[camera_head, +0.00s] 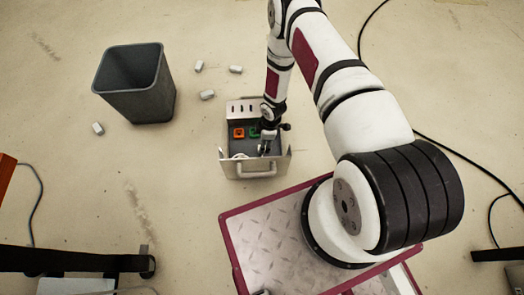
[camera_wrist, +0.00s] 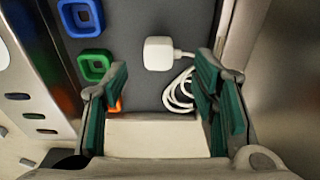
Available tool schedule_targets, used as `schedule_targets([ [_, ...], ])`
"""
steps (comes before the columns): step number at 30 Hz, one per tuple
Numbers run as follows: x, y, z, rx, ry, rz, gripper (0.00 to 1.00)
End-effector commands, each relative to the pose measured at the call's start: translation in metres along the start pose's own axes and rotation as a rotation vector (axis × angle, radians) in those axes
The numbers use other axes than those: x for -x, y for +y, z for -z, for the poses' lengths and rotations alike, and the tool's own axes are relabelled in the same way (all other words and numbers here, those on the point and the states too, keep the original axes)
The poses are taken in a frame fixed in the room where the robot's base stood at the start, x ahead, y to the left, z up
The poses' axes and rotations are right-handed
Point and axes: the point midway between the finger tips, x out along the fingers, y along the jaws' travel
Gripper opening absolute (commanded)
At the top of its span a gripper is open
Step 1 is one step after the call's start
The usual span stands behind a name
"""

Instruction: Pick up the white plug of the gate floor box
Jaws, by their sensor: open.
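The white plug (camera_wrist: 158,53) lies on the dark floor of the metal floor box (camera_head: 229,166), with its white cable (camera_wrist: 178,93) coiled beside it. My gripper (camera_wrist: 162,70) is open, its green-padded fingers spread wide in the wrist view. The plug shows beyond the fingertips, between their lines, and nothing is held. In the head view my gripper (camera_head: 268,138) reaches down into the box from above. The plug cannot be made out clearly there.
In the box a blue square ring (camera_wrist: 80,18), a green one (camera_wrist: 94,66) and an orange one (camera_head: 238,133) lie to the side. Box walls stand close around. A dark bin (camera_head: 150,95) and several small grey blocks (camera_head: 207,94) are on the open floor.

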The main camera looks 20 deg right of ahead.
Motion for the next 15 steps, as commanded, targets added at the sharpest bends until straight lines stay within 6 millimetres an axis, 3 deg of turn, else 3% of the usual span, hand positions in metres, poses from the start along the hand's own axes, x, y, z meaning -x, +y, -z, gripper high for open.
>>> schedule_targets([
  [5, -0.010, 0.001, 0.001, 0.000, 0.000, 0.000, 0.53],
  [15, -0.052, 0.001, 0.002, -0.001, 0.000, 0.000, 0.53],
])
